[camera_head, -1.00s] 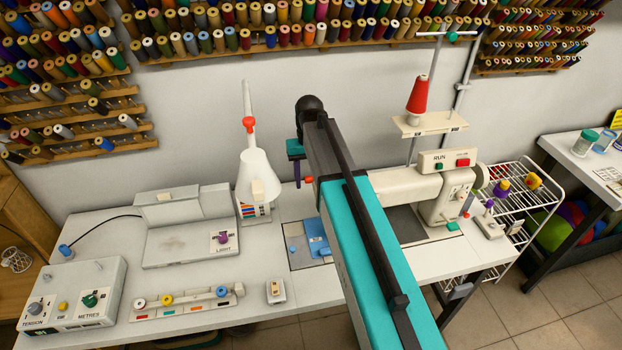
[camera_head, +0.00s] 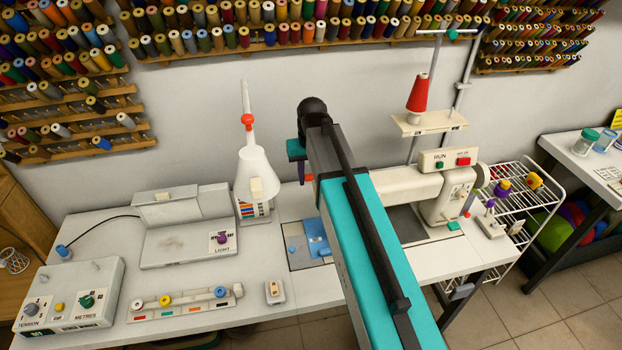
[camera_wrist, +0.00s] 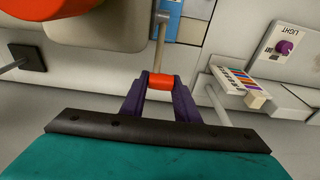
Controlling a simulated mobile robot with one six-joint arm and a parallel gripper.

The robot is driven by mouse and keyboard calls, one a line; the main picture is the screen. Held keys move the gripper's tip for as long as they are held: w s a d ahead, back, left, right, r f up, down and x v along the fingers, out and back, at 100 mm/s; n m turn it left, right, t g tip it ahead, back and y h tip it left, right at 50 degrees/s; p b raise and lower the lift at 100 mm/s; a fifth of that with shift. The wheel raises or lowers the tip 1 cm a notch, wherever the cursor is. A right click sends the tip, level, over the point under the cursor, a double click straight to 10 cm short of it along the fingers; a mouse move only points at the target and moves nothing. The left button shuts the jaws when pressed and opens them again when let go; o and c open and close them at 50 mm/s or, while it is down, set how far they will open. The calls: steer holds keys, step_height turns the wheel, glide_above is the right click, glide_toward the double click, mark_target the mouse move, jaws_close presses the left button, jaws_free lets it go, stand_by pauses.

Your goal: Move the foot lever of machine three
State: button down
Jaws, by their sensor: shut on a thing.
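The lever shows in the wrist view as a thin metal rod with an orange-red cylindrical grip (camera_wrist: 160,81). My gripper (camera_wrist: 160,85) has its two purple fingers on either side of this grip, shut on it. In the head view the grip (camera_head: 309,178) is a small orange-red spot beside my gripper (camera_head: 302,176), which is partly hidden by my own arm. The cream sewing machine (camera_head: 453,190) stands to the right, its left part hidden behind my arm. No machine number is readable.
A grey box with a LIGHT knob (camera_head: 222,237) is farther left. A large orange-red object (camera_wrist: 60,6) fills the wrist view's top left corner. A thread cone (camera_head: 418,93) stands above the machine.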

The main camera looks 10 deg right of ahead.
steer(key=shift+s+r+t, duration=0.25)
steer(key=shift+r+t, duration=0.05)
steer(key=shift+s+r, duration=0.1)
steer(key=shift+r, duration=0.3)
steer(key=c, duration=1.4)
jaws_free()
steer(key=shift+s, duration=0.1)
steer(key=shift+o, duration=0.2)
step_height(320, 180, up, 14)
steer(key=s+b, duration=0.2)
steer(key=shift+s+f, duration=0.25)
steer(key=shift+s, duration=0.15)
